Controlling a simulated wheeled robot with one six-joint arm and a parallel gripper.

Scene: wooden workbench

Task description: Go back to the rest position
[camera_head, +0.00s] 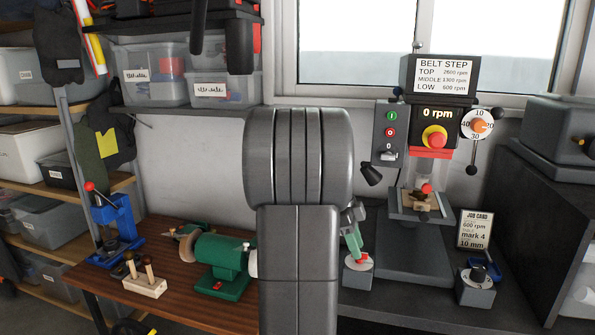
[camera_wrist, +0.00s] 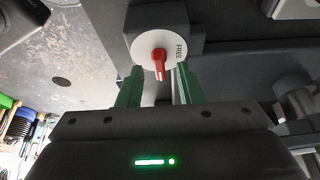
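My gripper (camera_wrist: 157,88) is open and empty in the wrist view, its two green fingers apart. Beyond the fingertips is a white dial (camera_wrist: 143,44) with a red knob (camera_wrist: 158,62) and the word FREE. The knob shows between the fingers, and neither finger seems to touch it. In the head view my grey arm stands in the middle and hides most of the gripper. One green finger (camera_head: 353,238) shows at its right edge, just above the small dial block (camera_head: 358,275).
A drill press (camera_head: 436,140) reading 0 rpm stands on the dark bench at right. A job card (camera_head: 475,228) and a small vise-like block (camera_head: 477,285) are right of it. A green grinder (camera_head: 222,262), wooden block (camera_head: 145,284) and blue press (camera_head: 118,225) occupy the wooden bench at left.

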